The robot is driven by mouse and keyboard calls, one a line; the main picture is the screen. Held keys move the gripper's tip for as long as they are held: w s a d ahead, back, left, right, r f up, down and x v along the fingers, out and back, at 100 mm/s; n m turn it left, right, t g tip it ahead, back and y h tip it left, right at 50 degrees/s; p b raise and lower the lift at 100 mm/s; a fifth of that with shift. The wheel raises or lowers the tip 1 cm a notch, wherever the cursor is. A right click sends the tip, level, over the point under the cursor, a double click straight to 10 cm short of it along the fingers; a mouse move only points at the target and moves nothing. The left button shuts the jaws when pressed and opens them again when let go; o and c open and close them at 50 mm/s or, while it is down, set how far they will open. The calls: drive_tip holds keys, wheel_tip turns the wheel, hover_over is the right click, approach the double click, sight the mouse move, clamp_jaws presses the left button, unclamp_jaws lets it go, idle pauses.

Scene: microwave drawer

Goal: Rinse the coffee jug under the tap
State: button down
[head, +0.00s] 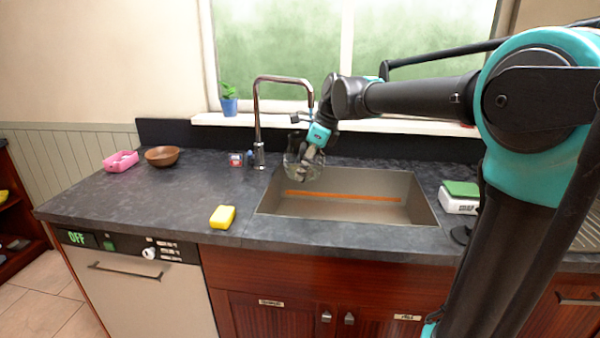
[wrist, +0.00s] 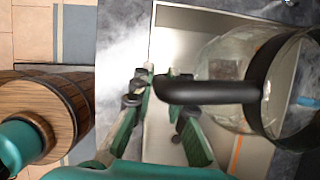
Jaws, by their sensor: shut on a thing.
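The coffee jug (head: 303,168) is clear glass with a black band and black handle, and it hangs over the back left part of the sink (head: 400,212). In the wrist view the jug (wrist: 228,70) fills the right side, with its handle (wrist: 205,92) reaching in between the fingers. My gripper (head: 311,152) is shut on the handle; it also shows in the wrist view (wrist: 160,95). The chrome tap (head: 258,110) stands behind the sink's left corner, its spout ending just above the jug. No water stream can be made out.
A yellow sponge (head: 222,216) lies on the counter left of the sink. A brown bowl (head: 162,156), a pink tray (head: 120,161) and a small box (head: 236,160) are further back left. A green-topped white scale (head: 460,196) stands right of the sink. A potted plant (head: 229,100) is on the sill.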

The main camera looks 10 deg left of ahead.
sight(311, 166)
drive_tip(key=shift+w+d+f, duration=0.2)
drive_tip(key=shift+w, duration=0.65)
drive_tip(key=shift+w+d+f, duration=0.15)
drive_tip(key=shift+w+d, duration=0.05)
drive_tip(key=shift+w, duration=0.7)
drive_tip(key=shift+w+d+f, duration=0.2)
drive_tip(key=shift+w, duration=0.65)
drive_tip(key=shift+d, duration=0.2)
drive_tip(key=shift+s+d, duration=0.15)
drive_tip(key=shift+d, duration=0.25)
drive_tip(key=shift+a, duration=0.2)
drive_tip(key=shift+a, duration=0.4)
drive_tip(key=s+a, duration=0.2)
drive_tip(key=s, duration=0.5)
drive_tip(key=shift+s, duration=0.25)
drive_tip(key=shift+r, duration=0.1)
idle(0.4)
